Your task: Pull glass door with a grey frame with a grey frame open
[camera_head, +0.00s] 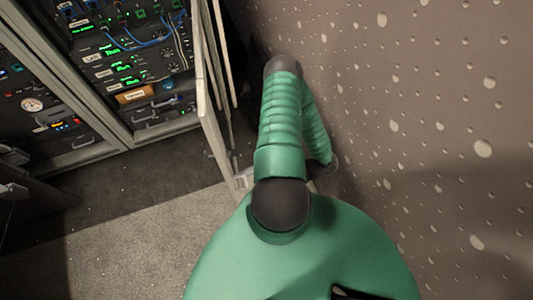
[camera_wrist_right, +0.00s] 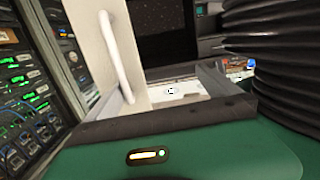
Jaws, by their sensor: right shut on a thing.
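The grey-framed glass door (camera_head: 212,130) stands swung out from the rack cabinet, seen nearly edge-on in the head view. In the right wrist view, its pale frame (camera_wrist_right: 88,40) fills the upper left, with a white bar handle (camera_wrist_right: 112,50) on it. My right gripper (camera_head: 242,180) is at the door's lower near end, partly hidden by my green arm. In the right wrist view, my right gripper (camera_wrist_right: 170,92) is shut on part of the door; the exact contact is hard to make out. My left gripper is not seen.
A speckled brown wall (camera_head: 420,120) runs close along my right arm. Racks with lit equipment (camera_head: 125,60) stand at the upper left, with a second bay (camera_head: 40,110) beside them. Grey carpet (camera_head: 140,230) is clear in front of them.

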